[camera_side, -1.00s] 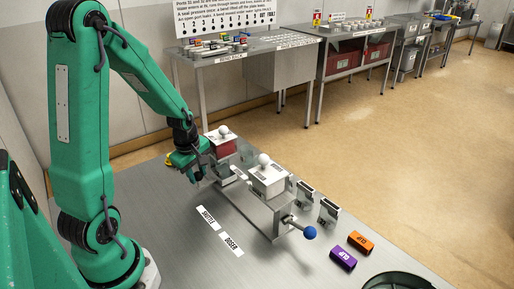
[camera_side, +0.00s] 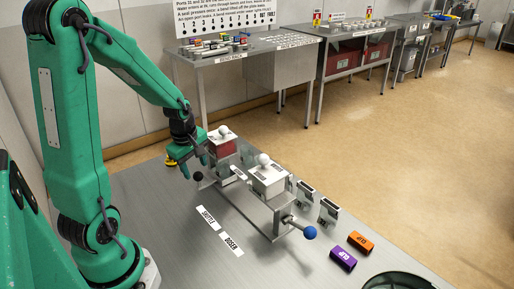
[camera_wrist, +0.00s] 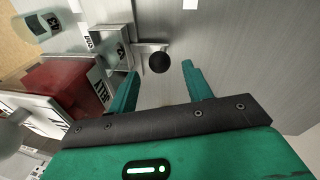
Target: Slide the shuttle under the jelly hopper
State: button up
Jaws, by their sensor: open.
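The red jelly hopper (camera_side: 222,147), with a white lid and round knob, stands at the far end of the metal rail frame; it also shows in the wrist view (camera_wrist: 65,85). The shuttle (camera_wrist: 108,45) appears as a pale open box beside it, with a rod ending in a black ball knob (camera_wrist: 159,62). The knob also shows in the side view (camera_side: 198,176). My gripper (camera_wrist: 160,69) is open, its fingers on either side of the knob's line, with nothing clamped. Whether a finger touches the knob cannot be told.
A white hopper (camera_side: 268,180) stands nearer on the frame, with a blue-knobbed handle (camera_side: 309,233) in front. Metal clips (camera_side: 328,210), an orange block (camera_side: 361,242) and a purple block (camera_side: 343,259) lie to the right. The table left of the labels (camera_side: 208,217) is clear.

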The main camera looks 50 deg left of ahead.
jog(key=shift+s+d+r, duration=0.1)
jog(key=shift+s+r, duration=0.1)
jog(key=shift+r, duration=0.9)
jog(key=shift+s+d+r, duration=0.1)
jog(key=shift+s+r, duration=0.05)
jog(key=shift+r, duration=0.95)
jog(key=s+d+r+m+t, duration=0.2)
jog(key=s+d+r+m, duration=0.1)
jog(key=d+r+m, duration=0.3)
jog(key=s+d+r+m+t+h, duration=0.1)
jog(key=s+d+r+m, duration=0.2)
jog(key=d+r+m, duration=0.3)
jog(key=d+m, duration=0.5)
jog(key=m, duration=0.3)
jog(key=shift+s+d+r+t, duration=0.15)
jog(key=shift+s+t, duration=0.2)
jog(key=shift+t, duration=0.05)
